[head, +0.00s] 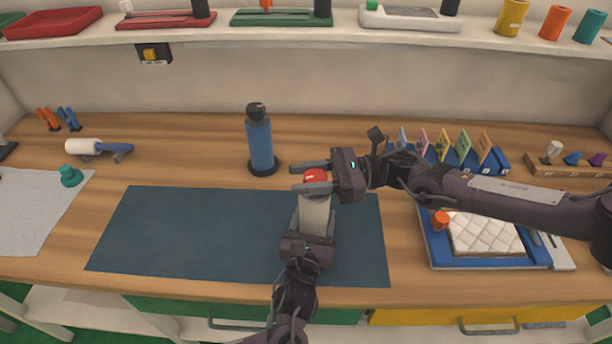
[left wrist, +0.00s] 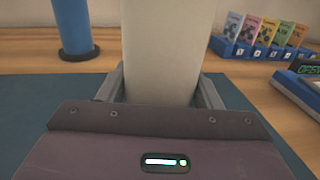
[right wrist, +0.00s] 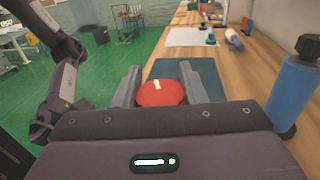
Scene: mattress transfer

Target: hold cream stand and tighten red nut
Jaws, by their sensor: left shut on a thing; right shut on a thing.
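The cream stand (head: 315,215) stands upright on the dark mat in the head view. It fills the middle of the left wrist view (left wrist: 165,50). My left gripper (head: 313,222) is shut on the stand from the front, low on its body. The red nut (head: 317,176) sits on top of the stand. It shows as a red disc with a white mark in the right wrist view (right wrist: 161,94). My right gripper (head: 314,178) comes in from the right with its fingers on both sides of the nut, shut on it. The fingers partly hide the nut in the head view.
A blue bottle (head: 259,142) stands behind the mat (head: 190,232), close to my right gripper. A blue tray (head: 440,255) with a quilted white pad (head: 484,234) lies at the right, beneath my right arm. The mat's left part is clear.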

